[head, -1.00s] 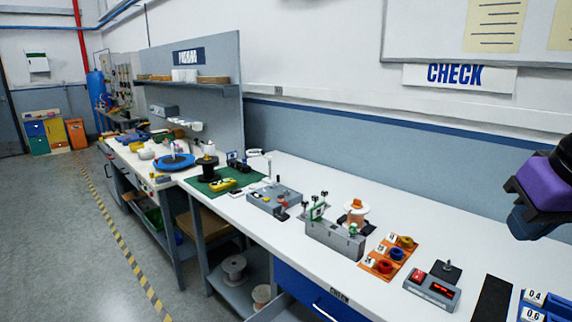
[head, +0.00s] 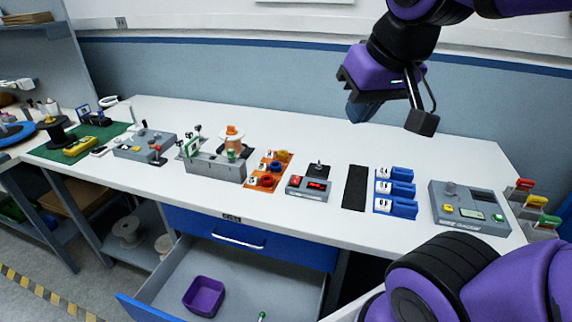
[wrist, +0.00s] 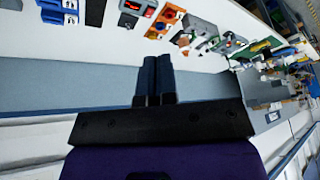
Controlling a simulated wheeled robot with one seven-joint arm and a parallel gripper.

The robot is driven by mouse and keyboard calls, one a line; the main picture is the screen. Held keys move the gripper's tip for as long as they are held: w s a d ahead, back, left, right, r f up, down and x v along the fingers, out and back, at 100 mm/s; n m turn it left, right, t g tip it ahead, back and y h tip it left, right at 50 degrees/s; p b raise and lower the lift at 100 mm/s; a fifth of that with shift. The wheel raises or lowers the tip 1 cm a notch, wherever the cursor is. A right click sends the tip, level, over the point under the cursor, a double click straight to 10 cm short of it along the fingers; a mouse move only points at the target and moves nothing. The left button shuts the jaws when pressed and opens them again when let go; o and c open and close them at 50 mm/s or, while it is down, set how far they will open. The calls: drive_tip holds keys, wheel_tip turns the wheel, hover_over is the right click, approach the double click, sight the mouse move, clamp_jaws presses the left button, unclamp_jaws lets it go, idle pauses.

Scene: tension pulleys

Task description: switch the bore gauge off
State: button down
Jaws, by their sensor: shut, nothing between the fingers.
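A small grey box with a red switch and a lit red display (head: 308,187) sits near the bench's front edge, and I take it for the bore gauge. A black base with a short post (head: 318,169) stands just behind it. No name on the box is readable. My gripper (head: 362,112) hangs above the back of the bench, up and right of the box and well apart from it. In the wrist view its two dark blue fingers (wrist: 155,60) lie side by side, shut and empty.
Right of the box are a black mat (head: 355,187), blue numbered blocks (head: 396,190) and a grey unit with a green display (head: 468,207). Left are an orange tray with coloured rings (head: 270,168) and a grey fixture (head: 214,165). A drawer (head: 230,280) stands open below.

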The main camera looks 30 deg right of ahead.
drive_tip(key=w+d+f+m+g, duration=0.1)
drive_tip(key=w+d+f+m, duration=0.15)
drive_tip(key=w+m, duration=0.55)
drive_tip(key=w+d+f+m+g, duration=0.1)
drive_tip(key=w+f+m+g, duration=0.3)
drive_tip(key=w, duration=0.6)
drive_tip(key=w+d+f+m, duration=0.2)
drive_tip(key=w+f+m, duration=0.5)
drive_tip(key=w+d+f+m, duration=0.2)
drive_tip(key=w+f+m, duration=0.4)
drive_tip(key=f, duration=0.2)
drive_tip(key=shift+w+d+m, duration=0.4)
drive_tip(key=shift+r, duration=0.1)
drive_tip(key=shift+s+a+r, duration=0.25)
drive_tip(key=shift+s+a, duration=0.3)
